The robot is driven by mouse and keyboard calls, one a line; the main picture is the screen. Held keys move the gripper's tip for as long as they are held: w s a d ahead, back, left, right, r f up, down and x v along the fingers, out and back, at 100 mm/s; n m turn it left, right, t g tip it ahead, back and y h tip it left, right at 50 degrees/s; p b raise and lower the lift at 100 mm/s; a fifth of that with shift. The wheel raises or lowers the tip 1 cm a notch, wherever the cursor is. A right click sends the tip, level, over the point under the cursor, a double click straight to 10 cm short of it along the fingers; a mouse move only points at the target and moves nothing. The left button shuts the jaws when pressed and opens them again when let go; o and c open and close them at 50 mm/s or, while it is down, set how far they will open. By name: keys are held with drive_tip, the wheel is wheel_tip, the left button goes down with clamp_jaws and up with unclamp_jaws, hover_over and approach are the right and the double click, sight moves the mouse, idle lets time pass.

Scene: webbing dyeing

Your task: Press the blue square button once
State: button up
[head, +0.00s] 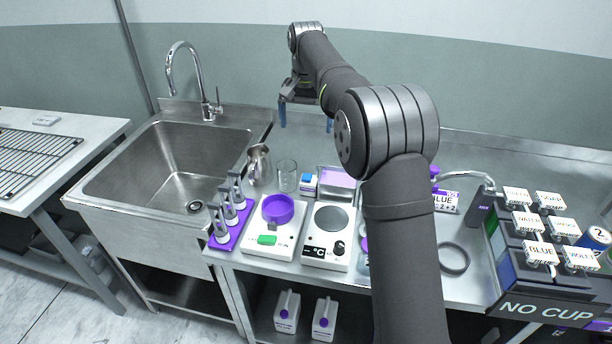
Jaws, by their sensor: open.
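A small white box with a blue square top (309,178) stands on the steel counter, between a glass beaker and a shallow tray. The blue top looks like the blue square button, but it is small in the picture. My gripper (306,121) is above the back part of the counter, its blue-tipped fingers pointing down and spread apart with nothing between them. In the picture it is above the blue-topped box and not touching it. My arm hides part of the counter's middle.
A beaker (286,176) and metal pitcher (259,165) stand left of the box. A labelled dispenser rack (545,308) is right; a sink (165,165) is left.

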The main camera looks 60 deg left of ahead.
drive_tip(key=shift+r, duration=0.6)
drive_tip(key=shift+c, duration=0.2)
